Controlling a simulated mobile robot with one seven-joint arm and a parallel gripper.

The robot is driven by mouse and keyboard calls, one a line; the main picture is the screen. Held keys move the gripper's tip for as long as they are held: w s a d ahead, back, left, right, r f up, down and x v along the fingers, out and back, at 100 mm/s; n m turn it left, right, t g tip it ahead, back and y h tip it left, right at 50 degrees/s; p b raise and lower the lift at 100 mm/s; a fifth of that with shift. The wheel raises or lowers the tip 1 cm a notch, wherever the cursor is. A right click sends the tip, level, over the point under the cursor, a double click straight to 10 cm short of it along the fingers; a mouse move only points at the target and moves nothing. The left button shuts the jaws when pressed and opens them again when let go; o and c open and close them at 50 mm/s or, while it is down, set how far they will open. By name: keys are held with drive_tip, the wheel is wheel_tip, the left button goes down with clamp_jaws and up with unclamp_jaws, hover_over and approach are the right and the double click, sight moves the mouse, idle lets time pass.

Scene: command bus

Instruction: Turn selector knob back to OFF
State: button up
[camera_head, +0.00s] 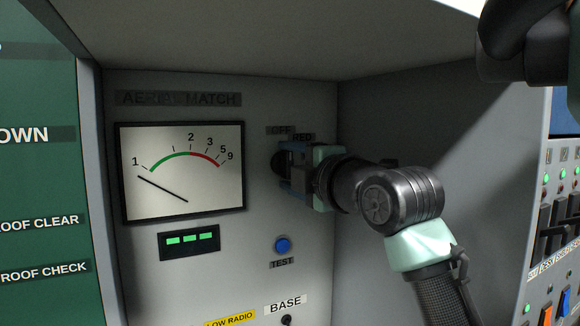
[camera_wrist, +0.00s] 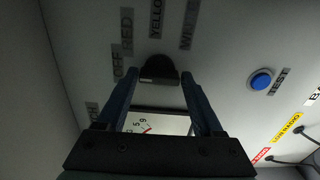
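The selector knob is black and round, on the grey panel under the OFF label (camera_head: 281,130) and the RED label (camera_head: 303,137). In the head view my gripper (camera_head: 287,168) is at the knob and hides most of it. In the wrist view the knob (camera_wrist: 158,68) shows between the two fingertips of my gripper (camera_wrist: 160,76), with a small gap on each side. The fingers are apart, and no firm contact shows. Labels OFF, RED, YELLOW (camera_wrist: 156,18) and another partly readable one ring the knob. Which label the knob points to cannot be told.
A meter (camera_head: 182,172) marked AERIAL MATCH is left of the knob, its needle low. A blue TEST button (camera_head: 283,245) is below; it also shows in the wrist view (camera_wrist: 261,79). A side wall (camera_head: 440,130) stands close to the right of my arm, and a ledge (camera_head: 270,35) overhangs.

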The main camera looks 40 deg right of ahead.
drive_tip(key=shift+o, duration=1.3)
drive_tip(key=shift+s, duration=0.1)
drive_tip(key=b+v, duration=0.2)
drive_tip(key=v, duration=1.1)
